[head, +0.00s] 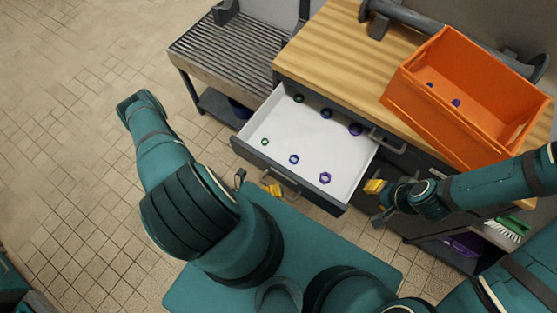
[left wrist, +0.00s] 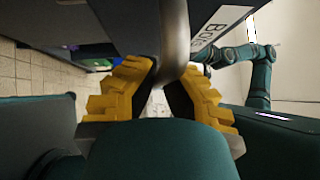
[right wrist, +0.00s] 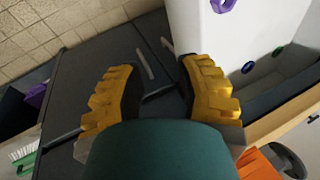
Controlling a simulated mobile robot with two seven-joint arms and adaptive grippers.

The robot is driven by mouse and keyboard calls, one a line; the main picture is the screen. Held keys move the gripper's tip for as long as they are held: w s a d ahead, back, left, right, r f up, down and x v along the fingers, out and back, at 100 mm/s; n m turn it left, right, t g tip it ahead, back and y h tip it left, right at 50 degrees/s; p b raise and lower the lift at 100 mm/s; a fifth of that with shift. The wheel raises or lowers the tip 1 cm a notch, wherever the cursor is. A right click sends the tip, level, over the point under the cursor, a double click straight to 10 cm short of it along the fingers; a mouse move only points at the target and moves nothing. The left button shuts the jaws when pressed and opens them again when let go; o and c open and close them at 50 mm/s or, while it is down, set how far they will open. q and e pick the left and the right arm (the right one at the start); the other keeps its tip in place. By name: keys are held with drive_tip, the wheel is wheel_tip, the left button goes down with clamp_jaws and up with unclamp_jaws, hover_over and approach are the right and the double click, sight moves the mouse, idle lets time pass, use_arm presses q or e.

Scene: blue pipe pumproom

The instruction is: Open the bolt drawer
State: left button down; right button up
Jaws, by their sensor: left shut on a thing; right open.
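The bolt drawer (head: 310,145) is pulled well out from under the wooden worktop. Its white inside holds several small green, blue and purple nuts. My left gripper (head: 266,188) is at the drawer front, partly hidden by my arm. In the left wrist view its yellow fingers (left wrist: 160,90) are shut around the grey bar handle (left wrist: 175,30), beside a label reading "Bolts" (left wrist: 221,24). My right gripper (head: 375,194) is open and empty, just right of the drawer's front right corner. The right wrist view shows its fingers (right wrist: 155,85) apart, with the white drawer (right wrist: 205,35) close by.
An orange crate (head: 455,95) with a few small pieces stands on the wooden worktop (head: 335,50). A slatted metal bench (head: 230,50) stands left of the cabinet. A green-and-white brush (head: 505,229) is at the lower right. The tiled floor on the left is clear.

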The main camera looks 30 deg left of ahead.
use_arm(q)
drive_tip(key=shift+d, duration=0.1)
drive_tip(key=c, duration=1)
unclamp_jaws()
drive_tip(key=v, duration=1.2)
drive_tip(key=shift+r, duration=0.1)
